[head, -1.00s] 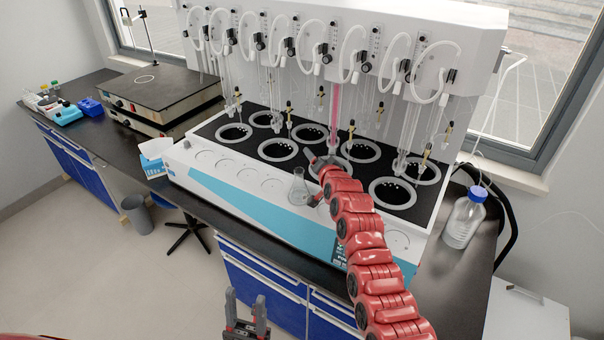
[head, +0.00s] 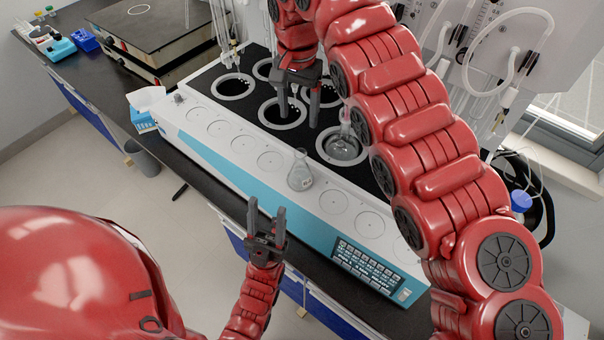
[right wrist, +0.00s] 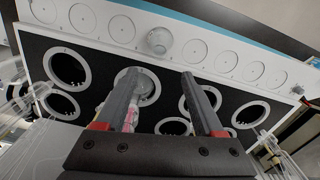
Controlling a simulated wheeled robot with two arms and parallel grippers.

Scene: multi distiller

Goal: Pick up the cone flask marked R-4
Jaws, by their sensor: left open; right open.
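A small clear cone flask (head: 300,172) stands upright on the white front ledge of the distiller; any marking on it is too small to read. It also shows, seen from above, in the right wrist view (right wrist: 159,40). My left gripper (head: 267,210) is open and empty, in front of the ledge, lower left of the flask. My right gripper (head: 298,108) is open and points down over the black well deck, behind the flask. In the right wrist view its two fingers (right wrist: 162,78) are apart with nothing held between them, and the flask lies beyond their tips.
The distiller (head: 245,168) has several ringed wells; one holds a round glass flask (head: 345,149). Glassware and hoses hang behind my right arm. A tissue box (head: 143,108) and hotplate (head: 150,38) stand left. A blue-capped bottle (head: 521,203) is right. Ledge space beside the flask is clear.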

